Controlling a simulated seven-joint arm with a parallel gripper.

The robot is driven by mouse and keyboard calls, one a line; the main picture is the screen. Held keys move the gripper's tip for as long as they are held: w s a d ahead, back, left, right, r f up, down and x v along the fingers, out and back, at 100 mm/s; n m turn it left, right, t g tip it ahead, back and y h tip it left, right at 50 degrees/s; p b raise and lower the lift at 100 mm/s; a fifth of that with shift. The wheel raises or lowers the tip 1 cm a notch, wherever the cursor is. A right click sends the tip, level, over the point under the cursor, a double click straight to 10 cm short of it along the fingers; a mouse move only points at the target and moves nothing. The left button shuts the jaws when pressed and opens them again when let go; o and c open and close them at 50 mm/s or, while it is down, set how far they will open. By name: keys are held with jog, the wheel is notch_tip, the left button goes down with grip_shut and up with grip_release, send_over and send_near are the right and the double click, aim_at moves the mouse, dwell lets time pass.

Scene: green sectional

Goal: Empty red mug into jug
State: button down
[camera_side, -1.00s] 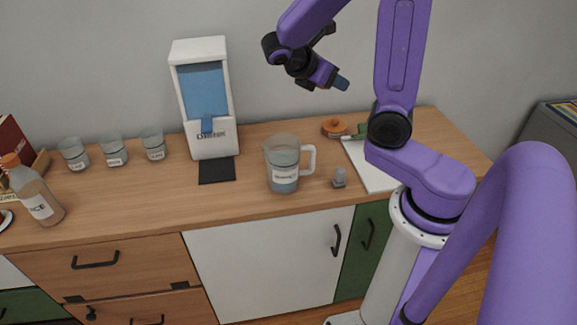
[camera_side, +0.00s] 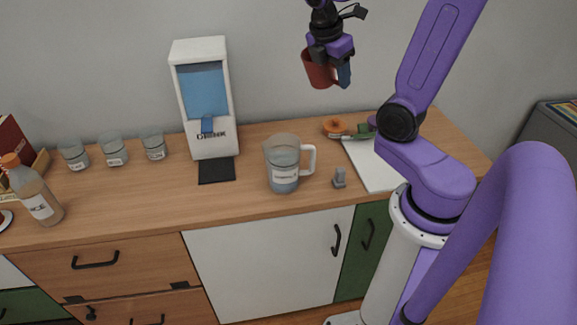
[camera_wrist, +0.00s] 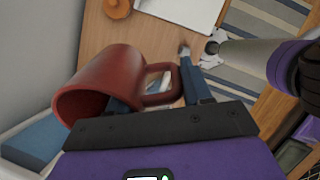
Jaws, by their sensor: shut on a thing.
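The red mug (camera_side: 318,71) hangs in the air above and a little right of the jug, well clear of the counter. It looks near upright, perhaps slightly tilted; its contents cannot be seen.
A white drink dispenser (camera_side: 220,143) stands left of the jug, with a black mat (camera_side: 216,171) before it. A small grey fixture (camera_side: 339,179), orange-lidded item (camera_side: 335,127) and white board (camera_side: 373,165) are to the right. Several glasses (camera_side: 114,151) and a bottle (camera_side: 37,195) stand left.

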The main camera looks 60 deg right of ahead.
jog(key=shift+y, duration=0.3)
jog(key=shift+t+y, duration=0.5)
jog(key=shift+y, duration=1.1)
jog(key=w+a+f+m, duration=1)
jog(key=w+a+m, duration=0.1)
jog(key=a+m, duration=0.3)
jog(key=shift+w+f+m, duration=0.35)
jog(key=shift+w+m, duration=0.05)
jog(key=shift+a, duration=0.15)
dwell(0.4)
